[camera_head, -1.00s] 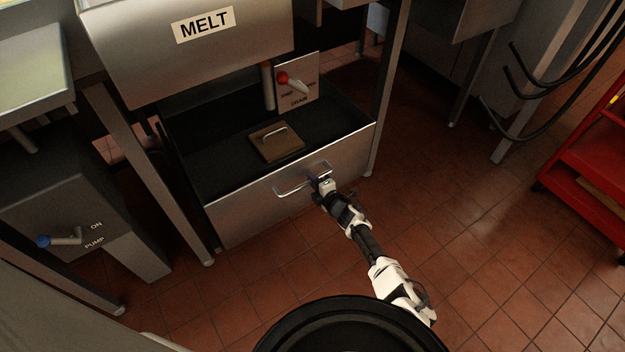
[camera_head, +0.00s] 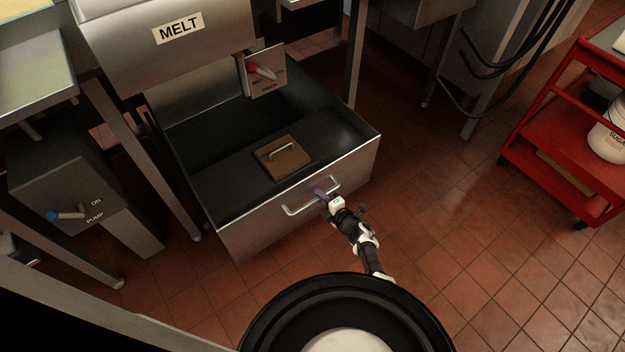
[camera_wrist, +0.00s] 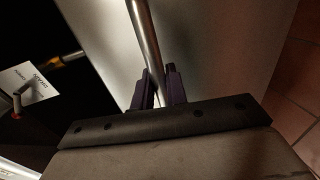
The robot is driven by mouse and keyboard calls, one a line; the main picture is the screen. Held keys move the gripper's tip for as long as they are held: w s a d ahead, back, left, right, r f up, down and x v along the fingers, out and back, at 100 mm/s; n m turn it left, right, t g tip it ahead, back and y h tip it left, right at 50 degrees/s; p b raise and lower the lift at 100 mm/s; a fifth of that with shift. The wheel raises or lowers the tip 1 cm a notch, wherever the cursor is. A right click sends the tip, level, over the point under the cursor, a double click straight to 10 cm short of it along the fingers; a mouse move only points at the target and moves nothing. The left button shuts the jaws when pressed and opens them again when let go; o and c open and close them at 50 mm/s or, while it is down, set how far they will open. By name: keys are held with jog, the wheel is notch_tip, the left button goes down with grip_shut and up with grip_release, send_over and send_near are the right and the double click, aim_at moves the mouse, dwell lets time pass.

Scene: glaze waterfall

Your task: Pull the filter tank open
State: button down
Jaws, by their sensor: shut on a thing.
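The filter tank (camera_head: 345,180) is a grey metal drawer-like tank with a dark inside, under the unit marked MELT. It stands well out from under that unit. Its bar handle (camera_head: 300,208) is on the front face; the handle also shows as a metal rod in the wrist view (camera_wrist: 147,45). My gripper (camera_head: 322,194) is at the right part of the handle. In the wrist view its two dark fingers (camera_wrist: 160,88) lie on either side of the rod, shut on it. A brown square block with a small metal handle (camera_head: 283,158) lies inside the tank.
A red-knobbed lever (camera_head: 258,69) is on a plate behind the tank. A blue-knobbed pump lever (camera_head: 62,216) is at the left. A red cart (camera_head: 570,150) with a white bucket (camera_head: 608,135) stands at the right. Tiled floor (camera_head: 440,230) is clear between.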

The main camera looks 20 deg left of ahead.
jog(key=f+p+v, duration=0.1)
jog(key=p+v, duration=0.2)
jog(key=v, duration=0.3)
jog(key=shift+s+d, duration=0.2)
jog(key=shift+f, duration=0.15)
jog(key=c, duration=1.5)
grip_release()
jog(key=p+v, duration=0.6)
jog(key=v, duration=0.7)
jog(key=shift+s+d, duration=0.2)
jog(key=shift+d, duration=0.15)
